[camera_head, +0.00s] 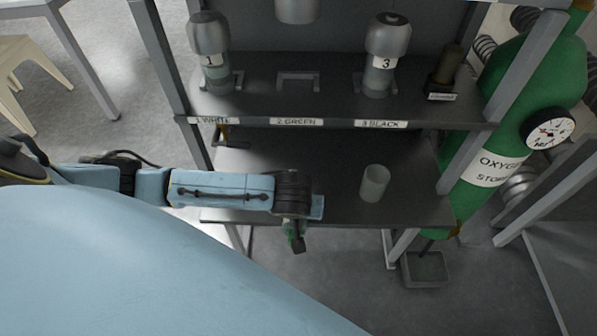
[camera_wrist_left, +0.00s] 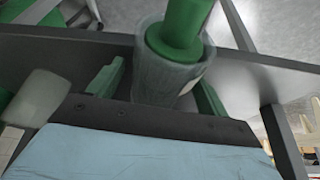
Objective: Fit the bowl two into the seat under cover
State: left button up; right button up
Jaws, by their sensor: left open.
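A clear bowl (camera_wrist_left: 165,80) with a green insert (camera_wrist_left: 185,25) and a pale label stands between the parted green fingers of my left gripper (camera_wrist_left: 155,95) in the left wrist view. The jaws are open around it; contact cannot be told. In the head view my left gripper (camera_head: 296,238) is at the lower shelf's front edge, and my wrist hides most of the bowl. The seat marked 2 GREEN (camera_head: 298,82) is an empty bracket on the upper shelf. A grey cover (camera_head: 297,10) hangs above it, cut by the frame. My right gripper is not in view.
Seats 1 (camera_head: 213,72) and 3 (camera_head: 379,75) hold bowls under grey covers. A translucent cup (camera_head: 374,183) stands on the lower shelf (camera_head: 330,215), right of my gripper. A green oxygen cylinder (camera_head: 500,130) stands right of the rack. Rack posts bound both sides.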

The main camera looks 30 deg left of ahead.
pick_arm(q)
jog(key=c, duration=1.3)
jog(key=shift+r, duration=0.1)
